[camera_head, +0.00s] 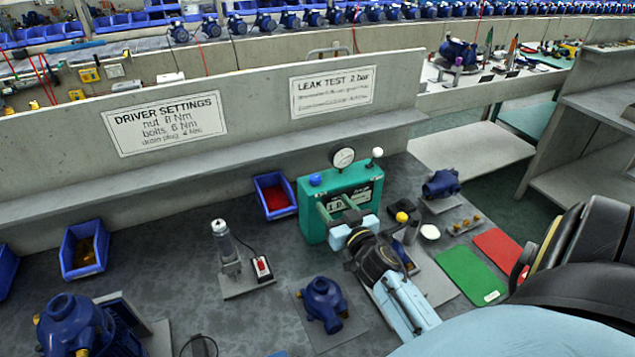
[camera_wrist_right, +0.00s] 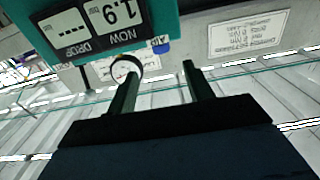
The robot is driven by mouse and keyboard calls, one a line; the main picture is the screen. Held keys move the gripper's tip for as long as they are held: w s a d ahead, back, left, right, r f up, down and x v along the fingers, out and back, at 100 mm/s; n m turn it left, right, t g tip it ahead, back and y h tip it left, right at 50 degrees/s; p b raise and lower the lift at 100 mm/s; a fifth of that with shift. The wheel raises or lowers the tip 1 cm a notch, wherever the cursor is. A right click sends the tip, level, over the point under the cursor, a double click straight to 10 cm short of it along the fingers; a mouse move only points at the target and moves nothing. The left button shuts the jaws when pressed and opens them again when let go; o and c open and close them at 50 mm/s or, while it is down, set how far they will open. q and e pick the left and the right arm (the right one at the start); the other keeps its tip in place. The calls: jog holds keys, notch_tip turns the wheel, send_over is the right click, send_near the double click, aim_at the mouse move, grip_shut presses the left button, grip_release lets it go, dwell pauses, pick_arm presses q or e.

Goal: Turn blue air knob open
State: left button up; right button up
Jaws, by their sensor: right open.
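The blue air knob (camera_head: 315,179) is a small round ball on the top left of the teal leak tester (camera_head: 366,196). A round gauge (camera_head: 343,158) stands beside it, with a white knob (camera_head: 377,153) to the right. My right gripper (camera_head: 334,202) is open and empty in front of the tester's face, below and to the right of the blue knob. In the right wrist view the blue knob (camera_wrist_right: 160,47) shows beyond the gap between the open fingers (camera_wrist_right: 158,65). The tester's display (camera_wrist_right: 92,28) there reads 1.9 over NOW. My left gripper is out of view.
A red-filled blue bin (camera_head: 290,188) stands left of the tester. A bottle-like tool on a stand (camera_head: 228,255) and a blue pump (camera_head: 323,300) are nearer. Green (camera_head: 468,277) and red (camera_head: 497,247) mats lie at right. A low wall with signs (camera_head: 250,130) runs behind.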

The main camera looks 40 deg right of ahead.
aim_at(319, 182)
jog(key=b+x, duration=0.1)
jog(key=x, duration=0.9)
jog(key=shift+w, duration=0.2)
jog(key=c, duration=1)
jog(key=shift+d+r+n+t+y+p, duration=0.2)
jog(key=shift+n+t+y+p, duration=0.1)
jog(key=shift+n+y+p, duration=0.6)
jog(key=shift+f+n+y, duration=0.2)
jog(key=shift+n+y, duration=0.5)
jog(key=shift+y, duration=0.7)
jog(key=o, duration=1)
